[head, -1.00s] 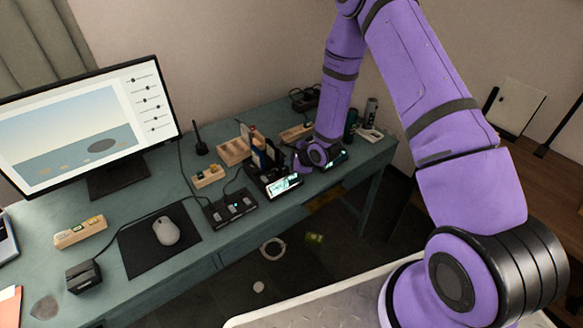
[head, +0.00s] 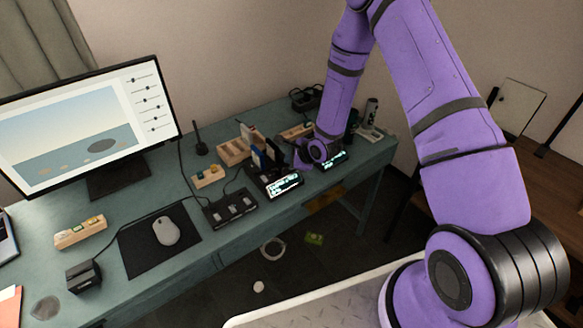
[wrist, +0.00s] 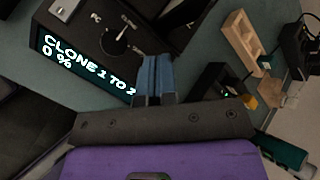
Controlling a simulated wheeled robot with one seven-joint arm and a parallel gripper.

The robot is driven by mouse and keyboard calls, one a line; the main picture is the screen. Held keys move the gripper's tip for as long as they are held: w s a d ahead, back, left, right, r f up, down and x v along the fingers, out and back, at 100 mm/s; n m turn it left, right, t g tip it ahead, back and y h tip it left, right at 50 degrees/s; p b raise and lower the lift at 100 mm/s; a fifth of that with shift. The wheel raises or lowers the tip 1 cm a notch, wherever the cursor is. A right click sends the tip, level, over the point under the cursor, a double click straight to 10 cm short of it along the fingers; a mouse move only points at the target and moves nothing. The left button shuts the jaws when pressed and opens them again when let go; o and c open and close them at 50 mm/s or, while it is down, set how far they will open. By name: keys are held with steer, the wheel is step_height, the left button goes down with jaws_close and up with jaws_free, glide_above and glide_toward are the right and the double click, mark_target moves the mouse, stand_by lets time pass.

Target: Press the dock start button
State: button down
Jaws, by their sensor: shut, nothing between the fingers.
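A black dock (wrist: 75,18) fills the upper left of the wrist view. Its lit screen (wrist: 85,68) reads "CLONE 1 TO 2" and "0 %". A dark round control (wrist: 113,42) and small white markings are on its top. My gripper (wrist: 156,62) is shut and empty, its blue-grey fingertips over the dock's top at the right of the control. I cannot tell whether they touch it, and no start button is clearly identifiable. In the head view, two lit screens, left (head: 284,184) and right (head: 334,160), flank my purple wrist, which hides the fingertips.
A black switch box (head: 230,208), wooden blocks, a mouse (head: 166,231) and a monitor (head: 92,125) stand left on the teal desk (head: 130,200). A wooden holder (head: 234,150) and upright cards are close behind the docks. Cylinders (head: 371,108) stand at the right end.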

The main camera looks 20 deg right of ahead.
steer(key=shift+r, duration=2.55)
steer(key=shift+r, duration=0.25)
steer(key=s+d+r+n+h, duration=0.2)
steer(key=s+r+n, duration=0.15)
steer(key=r, duration=0.55)
steer(key=s+d+r+n+g+h, duration=0.1)
steer(key=s+d+r+n, duration=0.2)
steer(key=r, duration=0.7)
steer(key=s+d+r+n+h, duration=0.2)
steer(key=s+r+n, duration=0.2)
steer(key=r, duration=0.5)
steer(key=s+r+n+g, duration=0.1)
steer(key=s+r+n, duration=0.4)
steer(key=s, duration=0.8)
steer(key=s+r+n, duration=0.5)
steer(key=s+r, duration=0.2)
steer(key=s, duration=0.6)
steer(key=shift+s+r+g+y, duration=0.15)
steer(key=shift+s+g+y, duration=0.15)
steer(key=shift+g, duration=0.1)
